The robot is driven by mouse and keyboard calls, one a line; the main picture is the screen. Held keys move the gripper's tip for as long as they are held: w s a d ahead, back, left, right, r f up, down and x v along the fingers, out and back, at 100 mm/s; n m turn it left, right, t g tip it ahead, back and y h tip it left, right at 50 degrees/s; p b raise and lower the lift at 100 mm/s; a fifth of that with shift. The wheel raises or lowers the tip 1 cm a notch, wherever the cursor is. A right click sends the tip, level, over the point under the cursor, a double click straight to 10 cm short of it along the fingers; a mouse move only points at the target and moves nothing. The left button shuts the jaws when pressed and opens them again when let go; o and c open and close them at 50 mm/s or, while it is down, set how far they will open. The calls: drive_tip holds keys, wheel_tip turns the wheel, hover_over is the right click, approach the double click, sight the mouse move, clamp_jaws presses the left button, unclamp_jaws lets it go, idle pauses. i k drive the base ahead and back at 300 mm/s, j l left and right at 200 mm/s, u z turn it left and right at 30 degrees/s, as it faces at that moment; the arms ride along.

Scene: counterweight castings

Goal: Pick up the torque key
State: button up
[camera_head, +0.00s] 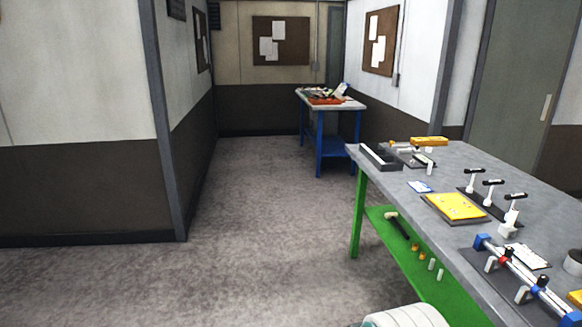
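I cannot single out the torque key for certain. Several small upright pieces with white stems and black crossbar tops, which could be T-handled keys, stand in a row on a dark base on the grey-topped workbench (400,186) at right. One such T-topped piece (472,180) is at the far end of the row, another (490,191) is in the middle, and a third (513,204) is nearest. They look upright, with nothing touching their tops. My gripper is not in view. A pale rounded shape at the bottom edge may be part of my body.
A yellow panel (456,207) lies on the bench, near a rail with blue clamps (483,241). A green lower shelf (408,247) holds a hammer-like tool (397,225). A blue table (320,140) with clutter stands farther back. The floor (260,235) at left and centre is clear.

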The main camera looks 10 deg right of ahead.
sight(487, 202)
drive_tip(key=i+z, duration=0.15)
drive_tip(key=i, duration=0.3)
drive_tip(key=i+j+z, duration=0.2)
drive_tip(key=i, duration=0.3)
drive_tip(key=i+z, duration=0.15)
drive_tip(key=i, duration=0.3)
drive_tip(key=i+l+z, duration=0.1)
drive_tip(key=i+z, duration=0.25)
drive_tip(key=z, duration=0.15)
drive_tip(key=i+z, duration=0.45)
drive_tip(key=i+j+z, duration=0.15)
drive_tip(key=i+z, duration=0.15)
drive_tip(key=z, duration=0.2)
drive_tip(key=i+z, duration=0.45)
drive_tip(key=i, duration=0.25)
